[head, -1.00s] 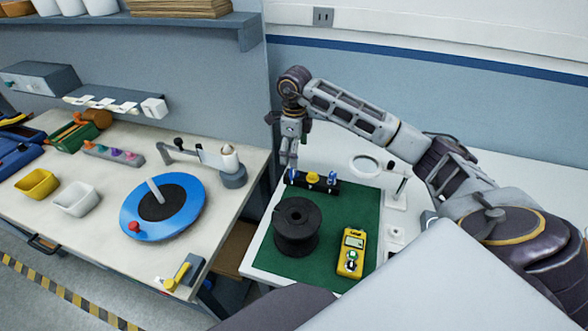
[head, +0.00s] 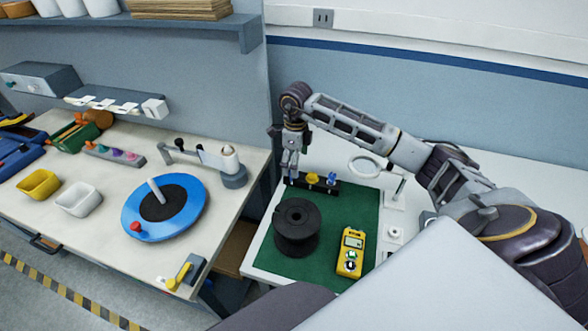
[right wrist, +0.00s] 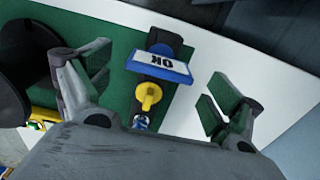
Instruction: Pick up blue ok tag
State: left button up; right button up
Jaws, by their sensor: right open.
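The blue OK tag (right wrist: 162,63), a white plate with blue edges and "OK" on it, stands at the top end of a black rack (right wrist: 158,79) in the right wrist view. My right gripper (right wrist: 155,88) is open, its two fingers apart on either side of the tag, touching nothing that I can see. In the head view my right gripper (head: 289,171) is over the left end of the rack (head: 328,189) and hides the tag there. My left gripper is not in view.
A yellow tag (head: 312,178) and another blue tag (head: 332,179) stand on the same rack. A black spool (head: 296,228) and a yellow meter (head: 350,252) are on the green mat (head: 362,210). A magnifier (head: 367,167) stands behind, to the right.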

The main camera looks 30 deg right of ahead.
jog(key=shift+f, duration=1.2)
jog(key=c, duration=1)
